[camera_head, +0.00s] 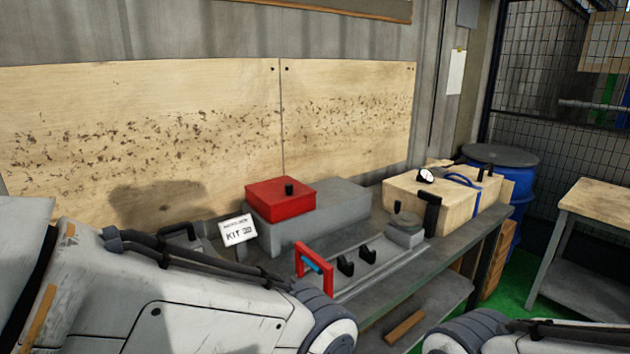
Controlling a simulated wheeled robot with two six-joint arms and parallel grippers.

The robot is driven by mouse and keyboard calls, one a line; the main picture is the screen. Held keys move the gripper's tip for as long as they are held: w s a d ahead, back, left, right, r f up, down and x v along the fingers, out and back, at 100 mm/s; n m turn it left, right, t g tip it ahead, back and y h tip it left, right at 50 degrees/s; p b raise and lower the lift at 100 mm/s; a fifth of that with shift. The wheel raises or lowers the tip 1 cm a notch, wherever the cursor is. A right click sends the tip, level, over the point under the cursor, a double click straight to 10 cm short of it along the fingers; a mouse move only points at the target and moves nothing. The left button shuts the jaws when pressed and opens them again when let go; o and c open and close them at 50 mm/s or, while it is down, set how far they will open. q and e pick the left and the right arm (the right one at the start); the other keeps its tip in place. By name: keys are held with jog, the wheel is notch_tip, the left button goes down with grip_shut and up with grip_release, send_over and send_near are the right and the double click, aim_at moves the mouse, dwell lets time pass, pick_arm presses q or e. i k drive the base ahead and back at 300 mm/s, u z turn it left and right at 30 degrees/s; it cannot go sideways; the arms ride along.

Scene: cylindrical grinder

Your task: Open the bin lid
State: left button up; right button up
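A red square lid (281,199) with a black knob sits on the left part of a long grey bin (340,207) on the workbench. The lid looks closed, lying flat on the bin. A white sign reading "KIT 30" (238,230) stands in front of the bin's left end. My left arm crosses the lower left of the picture, in front of the bench. A part of my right arm shows at the bottom right. Neither gripper can be made out, so their positions relative to the lid are hidden.
A red frame with a blue bar (313,262) and black blocks (357,261) stand on a grey plate before the bin. Wooden boxes (428,198) stand at the bench's right end. A blue drum (521,187) and a small table (598,201) are farther right.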

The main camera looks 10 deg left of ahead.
aim_at(274, 192)
jog(key=u, duration=0.2)
jog(key=i, duration=0.65)
jog(key=u, duration=0.5)
